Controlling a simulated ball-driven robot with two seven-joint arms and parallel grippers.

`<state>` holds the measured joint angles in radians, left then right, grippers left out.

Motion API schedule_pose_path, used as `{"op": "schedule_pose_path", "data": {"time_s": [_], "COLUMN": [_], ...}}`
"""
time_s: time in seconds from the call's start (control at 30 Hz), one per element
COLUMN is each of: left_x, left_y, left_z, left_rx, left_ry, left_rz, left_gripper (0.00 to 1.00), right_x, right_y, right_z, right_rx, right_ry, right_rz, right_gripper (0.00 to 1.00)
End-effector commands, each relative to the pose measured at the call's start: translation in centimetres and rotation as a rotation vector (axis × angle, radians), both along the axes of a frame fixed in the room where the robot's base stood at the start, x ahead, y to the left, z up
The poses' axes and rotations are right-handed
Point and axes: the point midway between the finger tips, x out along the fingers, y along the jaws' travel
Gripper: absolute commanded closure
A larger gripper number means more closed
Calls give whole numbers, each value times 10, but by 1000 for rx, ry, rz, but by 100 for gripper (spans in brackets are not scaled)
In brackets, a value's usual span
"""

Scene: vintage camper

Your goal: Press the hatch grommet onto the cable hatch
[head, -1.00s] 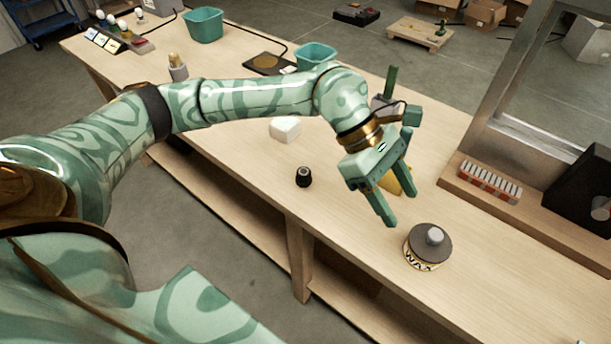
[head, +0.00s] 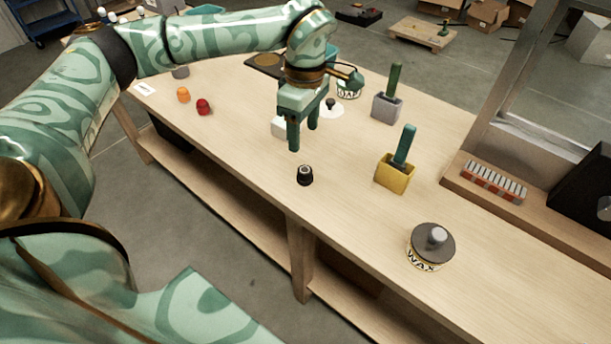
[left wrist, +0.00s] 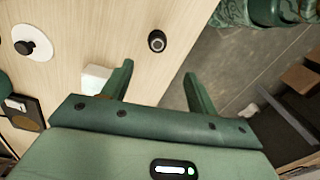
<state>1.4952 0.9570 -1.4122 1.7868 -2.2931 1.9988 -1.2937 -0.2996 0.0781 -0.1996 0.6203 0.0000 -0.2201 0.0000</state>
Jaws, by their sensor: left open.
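A small black ringed piece with a pale centre, perhaps the hatch grommet (head: 305,175), stands on the workbench; it also shows in the left wrist view (left wrist: 157,41). A white disc with a black knob (head: 334,110) lies behind it, and a dark plate with a tan round (head: 263,61) lies farther back. I cannot tell which, if either, is the cable hatch. My left gripper (head: 303,138) is open and empty above the bench, behind the black piece and apart from it. In the left wrist view its fingers (left wrist: 158,72) are spread. My right gripper is not in view.
A white block (head: 278,127) sits close beside my left gripper. A yellow holder (head: 394,177) and a grey holder (head: 386,108) with green handles stand to the right. A wax tin (head: 431,247) is at the front right. Red (head: 203,107) and orange (head: 183,95) pieces lie left.

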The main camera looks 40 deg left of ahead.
Motion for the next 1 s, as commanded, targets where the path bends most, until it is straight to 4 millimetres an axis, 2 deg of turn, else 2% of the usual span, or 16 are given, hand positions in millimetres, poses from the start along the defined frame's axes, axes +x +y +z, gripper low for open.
{"op": "schedule_pose_path", "data": {"time_s": [0.03, 0.1, 0.3, 0.43, 0.83, 1.0], "left_x": [-1, -2, -3, -3, -3, 0], "left_y": [0, 0, -1, -1, -1, -1], "left_z": [-17, -33, -66, -74, -77, -98], "left_rx": [0, -1, -1, -1, -1, -1], "left_ry": [7, 8, 4, 2, 1, 5], "left_rz": [0, 1, 1, 1, 1, 0], "left_gripper": [41, 41, 41, 41, 41, 41], "right_x": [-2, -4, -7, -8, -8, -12], "right_y": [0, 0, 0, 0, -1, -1], "right_z": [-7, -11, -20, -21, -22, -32], "right_rx": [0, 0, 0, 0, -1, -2], "right_ry": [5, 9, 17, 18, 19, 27], "right_rz": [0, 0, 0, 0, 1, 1], "right_gripper": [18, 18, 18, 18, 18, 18]}}
